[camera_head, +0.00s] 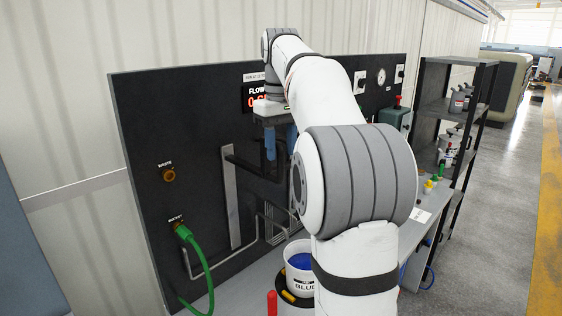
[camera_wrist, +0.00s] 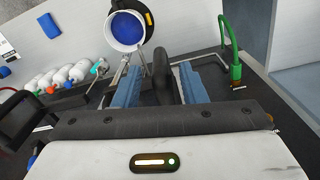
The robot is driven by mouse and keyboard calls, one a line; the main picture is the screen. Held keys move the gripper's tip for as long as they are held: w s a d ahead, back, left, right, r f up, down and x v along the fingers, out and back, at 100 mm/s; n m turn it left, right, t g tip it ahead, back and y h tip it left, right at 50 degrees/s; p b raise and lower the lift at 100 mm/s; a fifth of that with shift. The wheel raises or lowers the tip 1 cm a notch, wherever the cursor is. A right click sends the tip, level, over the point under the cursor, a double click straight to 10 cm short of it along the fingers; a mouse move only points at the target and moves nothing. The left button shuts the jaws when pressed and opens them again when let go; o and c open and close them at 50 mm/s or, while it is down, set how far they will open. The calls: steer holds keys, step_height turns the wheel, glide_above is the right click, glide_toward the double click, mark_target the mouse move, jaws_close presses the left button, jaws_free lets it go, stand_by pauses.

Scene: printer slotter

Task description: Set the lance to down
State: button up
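The lance, as far as I can tell, is the black bracket (camera_head: 250,167) that sticks out from a vertical grey rail (camera_head: 231,195) on the dark panel. An upright black handle (camera_wrist: 161,75) shows in the wrist view between my fingers. My gripper (camera_head: 281,140) is up at the panel, in front of the rail. Its two blue fingers (camera_wrist: 160,85) are apart, one on each side of the handle, with gaps visible. My arm hides part of the panel and the lance's far end. A white bucket of blue ink (camera_head: 300,262) stands below; it also shows in the wrist view (camera_wrist: 127,30).
A green hose (camera_head: 195,255) plugs into the panel's lower left port, below the waste port (camera_head: 168,175). Bent metal tubes (camera_head: 270,225) run low on the panel. A red flow display (camera_head: 256,98) is partly hidden. A dark shelf (camera_head: 455,110) with containers stands at right.

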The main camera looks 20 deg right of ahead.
mark_target(281, 161)
steer(key=shift+f, duration=1.9)
steer(key=shift+c, duration=0.5)
jaws_close()
